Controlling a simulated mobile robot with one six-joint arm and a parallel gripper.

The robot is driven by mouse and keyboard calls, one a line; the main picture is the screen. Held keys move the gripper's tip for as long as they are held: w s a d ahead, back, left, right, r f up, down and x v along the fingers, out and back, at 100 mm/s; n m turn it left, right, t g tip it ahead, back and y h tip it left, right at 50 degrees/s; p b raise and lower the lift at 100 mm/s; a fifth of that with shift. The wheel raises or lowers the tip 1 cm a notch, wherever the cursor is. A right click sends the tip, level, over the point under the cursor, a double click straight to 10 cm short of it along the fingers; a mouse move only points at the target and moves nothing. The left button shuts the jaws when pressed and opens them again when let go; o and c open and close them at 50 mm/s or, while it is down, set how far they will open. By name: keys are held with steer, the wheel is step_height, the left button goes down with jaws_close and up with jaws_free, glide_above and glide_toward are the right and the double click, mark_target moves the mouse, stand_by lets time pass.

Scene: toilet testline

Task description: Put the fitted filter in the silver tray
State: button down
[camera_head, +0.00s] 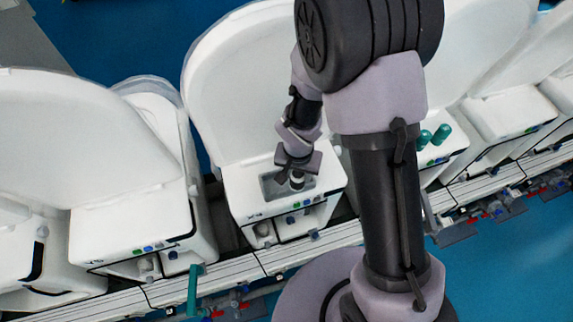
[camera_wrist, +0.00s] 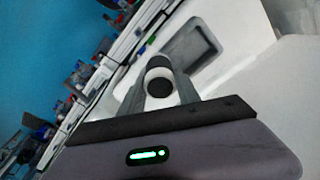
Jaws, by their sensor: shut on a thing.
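The filter, a short white cylinder with a black end, shows between my fingers in the wrist view (camera_wrist: 159,82) and below my gripper (camera_head: 297,172) in the head view (camera_head: 297,183). My gripper is shut on it, with one finger on each side. The silver tray (camera_head: 270,188) is a shallow grey rectangle in the top of the white unit in the middle. It also shows past the filter in the wrist view (camera_wrist: 205,40). The filter is over or in the tray; I cannot tell whether it touches the floor. My gripper hides part of the tray.
A raised white lid (camera_head: 235,85) stands behind the tray. White units stand on both sides along a rail (camera_head: 240,270). Two green cylinders (camera_head: 441,134) stand on the unit to the right. A green upright piece (camera_head: 193,288) is at the front left. Blue floor (camera_head: 510,270) is clear at the right.

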steer(key=w+a+f, duration=0.3)
steer(key=shift+f+p, duration=0.3)
steer(key=shift+p, duration=0.05)
steer(key=shift+w+f, duration=0.15)
steer(key=shift+f, duration=0.05)
steer(key=shift+f, duration=0.15)
steer(key=c, duration=0.9)
jaws_free()
steer(key=shift+o, duration=0.2)
